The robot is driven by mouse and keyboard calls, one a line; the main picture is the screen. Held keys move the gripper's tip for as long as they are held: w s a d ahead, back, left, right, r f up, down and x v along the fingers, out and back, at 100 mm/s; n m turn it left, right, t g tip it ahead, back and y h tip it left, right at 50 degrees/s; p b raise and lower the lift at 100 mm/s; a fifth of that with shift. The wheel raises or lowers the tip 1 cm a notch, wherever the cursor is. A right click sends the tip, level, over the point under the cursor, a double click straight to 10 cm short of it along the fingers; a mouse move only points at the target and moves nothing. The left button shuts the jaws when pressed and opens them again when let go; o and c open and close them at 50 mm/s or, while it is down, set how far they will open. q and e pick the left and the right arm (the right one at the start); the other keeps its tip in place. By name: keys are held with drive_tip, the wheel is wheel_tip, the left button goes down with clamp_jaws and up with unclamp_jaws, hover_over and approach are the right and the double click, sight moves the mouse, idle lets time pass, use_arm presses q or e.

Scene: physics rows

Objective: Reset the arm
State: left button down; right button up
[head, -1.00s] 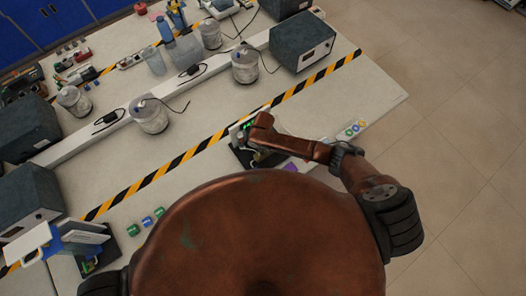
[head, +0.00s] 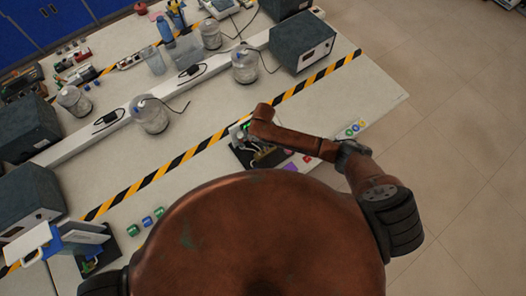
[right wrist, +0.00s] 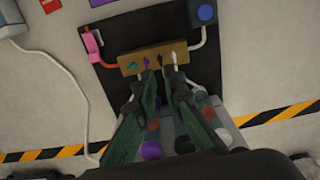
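My right arm reaches over the table from the right in the head view, with the right gripper (head: 247,131) over a black board (head: 240,156), largely hidden by my wrist. In the right wrist view, the two dark green fingers (right wrist: 158,84) stand apart with a gap between them and nothing clearly held. Their tips are close to a brown block (right wrist: 160,56) with several small slots on the board (right wrist: 124,32). Whether they touch it I cannot tell. My left gripper is not in view.
A pink piece (right wrist: 92,46) and a blue piece (right wrist: 203,13) with cables flank the block. Lidded jars (head: 150,115), dark boxes (head: 303,42) and coloured spools (head: 146,222) stand on the table (head: 330,95). The tabletop right of the hazard stripe is fairly clear.

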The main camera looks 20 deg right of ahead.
drive_tip(key=shift+s, duration=0.1)
idle(0.3)
drive_tip(key=s+a+r+t+y, duration=0.1)
drive_tip(key=s+a+r+y, duration=0.25)
drive_tip(key=s, duration=0.45)
drive_tip(key=s+d+r+m+t+h, duration=0.15)
drive_tip(key=s+d+r, duration=0.35)
drive_tip(key=s+d, duration=0.55)
drive_tip(key=s+d+r+m+t+h, duration=0.1)
drive_tip(key=s+d+r+m+h, duration=0.35)
drive_tip(key=d, duration=0.95)
drive_tip(key=s+a+f+n+g+y+b, duration=0.15)
drive_tip(key=f+b, duration=0.55)
drive_tip(key=f, duration=1.5)
drive_tip(key=s+f+n+y+b, duration=0.15)
drive_tip(key=f+b, duration=0.45)
drive_tip(key=f, duration=1.5)
drive_tip(key=s+f+b, duration=0.5)
drive_tip(key=s+f, duration=0.5)
drive_tip(key=f, duration=0.4)
drive_tip(key=s+f+g+b, duration=0.1)
drive_tip(key=s+f+b, duration=0.5)
drive_tip(key=s+f, duration=0.4)
wheel_tip(320, 180, down, 5)
drive_tip(key=shift+s+h, duration=0.25)
drive_tip(key=shift+h, duration=0.1)
